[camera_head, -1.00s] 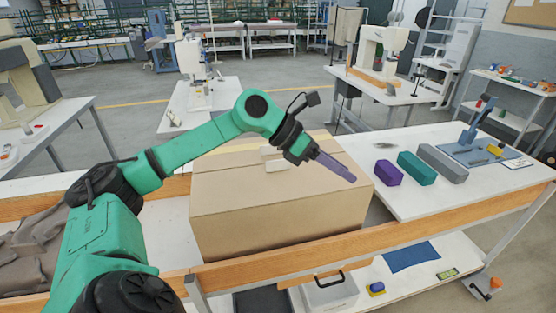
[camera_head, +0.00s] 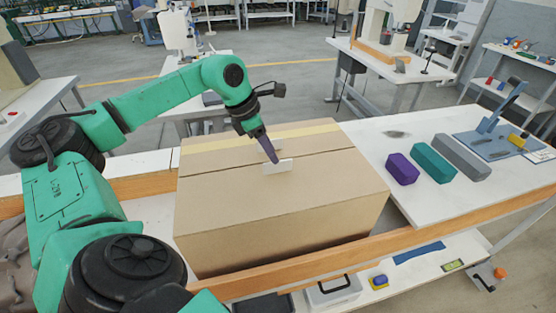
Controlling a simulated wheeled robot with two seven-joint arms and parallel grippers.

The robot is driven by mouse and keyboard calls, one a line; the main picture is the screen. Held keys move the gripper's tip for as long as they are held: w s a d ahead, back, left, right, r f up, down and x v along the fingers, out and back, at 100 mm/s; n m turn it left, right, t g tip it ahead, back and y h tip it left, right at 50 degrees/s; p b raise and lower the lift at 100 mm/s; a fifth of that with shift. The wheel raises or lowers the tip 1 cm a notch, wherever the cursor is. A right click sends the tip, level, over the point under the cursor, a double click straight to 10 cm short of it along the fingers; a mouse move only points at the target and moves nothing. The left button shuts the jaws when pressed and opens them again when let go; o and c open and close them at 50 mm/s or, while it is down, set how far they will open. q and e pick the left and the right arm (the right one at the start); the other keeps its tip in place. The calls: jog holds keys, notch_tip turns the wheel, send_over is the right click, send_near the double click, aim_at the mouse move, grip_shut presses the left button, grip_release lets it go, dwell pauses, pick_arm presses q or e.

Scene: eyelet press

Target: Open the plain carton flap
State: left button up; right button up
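The plain carton (camera_head: 285,220) is a closed brown box on the table in the middle of the view. Its top flap (camera_head: 225,185) lies flat, with a pale tape strip along the back. A small white tab (camera_head: 279,167) stands on the top near the middle. My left gripper (camera_head: 273,158) points down with its purple fingers at the tab, seemingly touching or just behind it. The fingers appear as one narrow shape, so I cannot tell whether they are open or shut on the tab. My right gripper is not in view.
Purple (camera_head: 402,169), teal (camera_head: 434,163) and grey (camera_head: 462,157) blocks lie on the white tabletop right of the carton. A blue press (camera_head: 495,130) stands behind them. A wooden rail (camera_head: 420,228) runs along the table's front edge. A lower shelf holds a lidded box (camera_head: 333,290).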

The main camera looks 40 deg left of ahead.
aim_at(282, 179)
pick_arm(q)
jog(key=x, duration=0.5)
jog(key=shift+w+a+f+p, duration=0.15)
jog(key=shift+w+a+p, duration=0.1)
jog(key=shift+w+p, duration=0.15)
jog(key=shift+s+d+f, duration=0.1)
jog(key=shift+d, duration=0.1)
jog(key=shift+s, duration=0.1)
grip_shut()
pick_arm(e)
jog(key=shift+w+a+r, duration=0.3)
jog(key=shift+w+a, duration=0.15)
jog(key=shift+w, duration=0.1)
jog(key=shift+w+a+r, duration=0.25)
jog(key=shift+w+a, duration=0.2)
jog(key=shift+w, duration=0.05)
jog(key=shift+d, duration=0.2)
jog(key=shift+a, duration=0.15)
